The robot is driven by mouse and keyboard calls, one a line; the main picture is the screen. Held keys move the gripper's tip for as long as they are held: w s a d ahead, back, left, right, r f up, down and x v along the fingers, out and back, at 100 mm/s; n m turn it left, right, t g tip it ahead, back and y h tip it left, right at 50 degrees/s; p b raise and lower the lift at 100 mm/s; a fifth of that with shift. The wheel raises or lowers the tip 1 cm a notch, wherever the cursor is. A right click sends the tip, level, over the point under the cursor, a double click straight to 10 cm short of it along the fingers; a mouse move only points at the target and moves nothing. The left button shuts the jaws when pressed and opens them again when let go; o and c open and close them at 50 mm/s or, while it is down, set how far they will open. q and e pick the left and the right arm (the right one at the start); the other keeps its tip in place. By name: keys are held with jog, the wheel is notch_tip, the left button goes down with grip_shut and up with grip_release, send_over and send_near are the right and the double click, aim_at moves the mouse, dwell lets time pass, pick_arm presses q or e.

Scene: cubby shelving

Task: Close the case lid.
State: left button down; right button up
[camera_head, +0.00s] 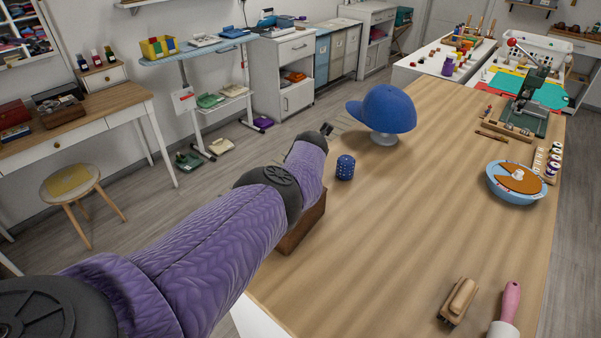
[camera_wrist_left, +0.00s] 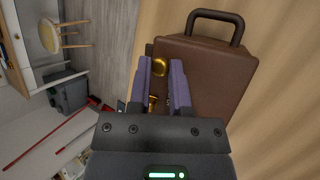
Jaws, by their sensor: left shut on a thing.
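The brown case (camera_wrist_left: 213,70) with its dark handle (camera_wrist_left: 217,22) fills the upper middle of the left wrist view, with gold fittings (camera_wrist_left: 160,67) along its left edge. In the head view only a brown side of the case (camera_head: 303,226) shows, behind and below my left arm, near the left edge of the workbench. My left gripper (camera_wrist_left: 163,75) is shut on the case at its edge near the gold fittings; the fingers stand apart with part of the case between them. How far the lid stands open cannot be told. My right gripper is not in view.
On the workbench (camera_head: 430,200), a blue dotted cup (camera_head: 345,167) and a blue cap on a stand (camera_head: 383,108) are beyond the case. A blue bowl (camera_head: 515,183) is at right, a brush (camera_head: 459,300) in front. The middle of the bench is clear.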

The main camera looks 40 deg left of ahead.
pick_arm(q)
jog(key=shift+a+f, duration=0.25)
jog(key=shift+f, duration=0.15)
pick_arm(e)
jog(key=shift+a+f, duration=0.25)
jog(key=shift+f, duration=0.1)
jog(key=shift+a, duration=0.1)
pick_arm(q)
jog(key=c, duration=0.5)
grip_release()
jog(key=shift+s+a, duration=0.1)
jog(key=shift+c, duration=0.2)
jog(key=shift+f, duration=0.1)
jog(key=p+v, duration=1)
jog(key=p, duration=0.4)
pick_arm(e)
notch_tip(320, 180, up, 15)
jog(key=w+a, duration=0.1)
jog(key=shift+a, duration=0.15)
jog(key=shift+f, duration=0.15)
